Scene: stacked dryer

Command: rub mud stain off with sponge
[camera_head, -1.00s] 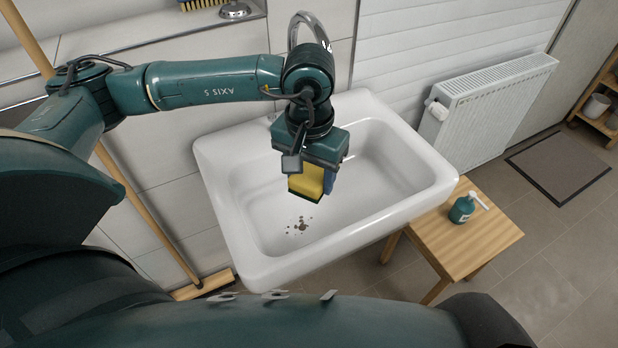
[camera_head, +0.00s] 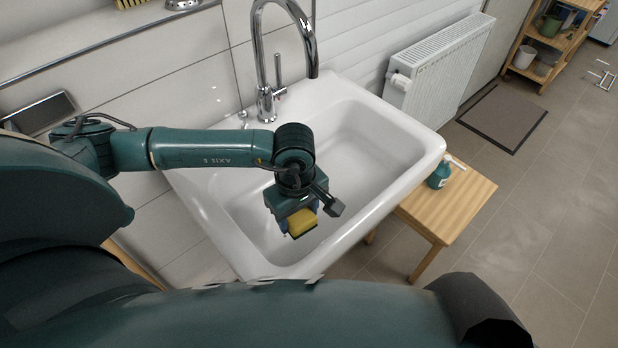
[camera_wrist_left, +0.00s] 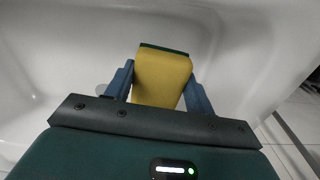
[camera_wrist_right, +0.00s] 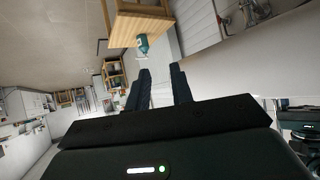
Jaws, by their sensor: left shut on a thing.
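The yellow sponge (camera_head: 302,222) with a dark green scouring side is held between the blue fingers of my left gripper (camera_head: 299,218), low inside the white sink basin. The sponge also shows in the left wrist view (camera_wrist_left: 161,78), gripped from both sides, with its dark green edge at the far end. The mud stain is hidden in the head view behind my gripper and the sponge. I cannot tell whether the sponge touches the basin. My right gripper (camera_wrist_right: 161,76) is open and empty in the right wrist view, away from the sink.
The white sink (camera_head: 375,135) has a chrome faucet (camera_head: 268,90) at its back. A wooden stool (camera_head: 446,205) with a green soap bottle (camera_head: 439,176) stands to the right. A white radiator (camera_head: 445,62) is on the wall behind. Open floor lies at the right.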

